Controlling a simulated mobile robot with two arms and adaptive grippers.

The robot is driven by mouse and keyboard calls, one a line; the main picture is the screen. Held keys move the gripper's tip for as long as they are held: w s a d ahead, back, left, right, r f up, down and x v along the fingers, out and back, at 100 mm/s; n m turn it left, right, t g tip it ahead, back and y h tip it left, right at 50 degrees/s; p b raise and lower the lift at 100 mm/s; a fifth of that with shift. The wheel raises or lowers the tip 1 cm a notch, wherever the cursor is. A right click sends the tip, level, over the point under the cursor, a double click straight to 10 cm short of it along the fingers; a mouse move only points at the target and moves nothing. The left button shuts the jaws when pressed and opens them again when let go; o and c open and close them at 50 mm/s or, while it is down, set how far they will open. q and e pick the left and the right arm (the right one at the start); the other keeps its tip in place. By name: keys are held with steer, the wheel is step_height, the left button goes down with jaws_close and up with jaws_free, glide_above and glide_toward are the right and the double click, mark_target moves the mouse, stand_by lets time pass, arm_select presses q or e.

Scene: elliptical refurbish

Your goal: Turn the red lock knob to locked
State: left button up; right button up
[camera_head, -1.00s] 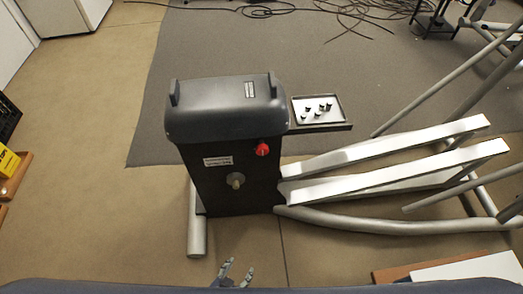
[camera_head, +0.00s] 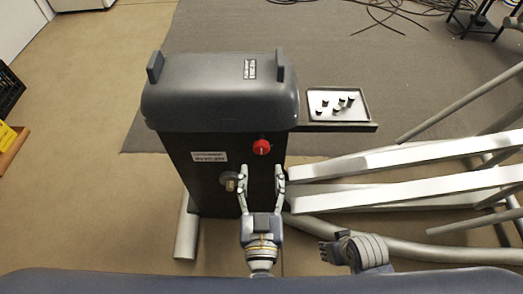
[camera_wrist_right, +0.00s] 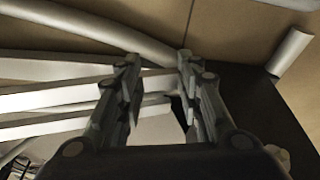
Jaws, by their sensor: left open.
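The red lock knob (camera_head: 261,147) is on the upper front face of the dark elliptical housing (camera_head: 190,185), in the head view. A pale mark shows on it, but its setting is too small to read. My left gripper (camera_head: 262,170) is open and empty, fingers pointing up toward the panel just below the red knob. Its left finger is close to the brass-coloured knob (camera_head: 230,181); I cannot tell whether they touch. My right gripper (camera_head: 328,252) is lower right, over the floor near the pedal rails. In the right wrist view its fingers (camera_wrist_right: 158,65) are apart with nothing between them.
White pedal rails (camera_head: 390,180) and a grey curved tube run off to the right. A small tray (camera_head: 338,93) with several dark pieces is fixed beside the housing. The floor left of the machine is clear; a yellow box (camera_head: 6,137) stands at the left edge.

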mark_target(261, 150)
arm_select(q)
steer(key=w, duration=0.6)
steer(key=shift+w+b, duration=0.15)
steer(key=shift+b, duration=0.25)
steer(key=shift+w, duration=0.7)
arm_select(e)
steer(key=shift+w+v, duration=0.2)
steer(key=shift+v, duration=0.8)
steer(key=shift+w+v, duration=0.2)
steer(key=shift+v, duration=0.75)
steer(key=shift+r, duration=0.1)
arm_select(q)
steer(key=c, duration=1)
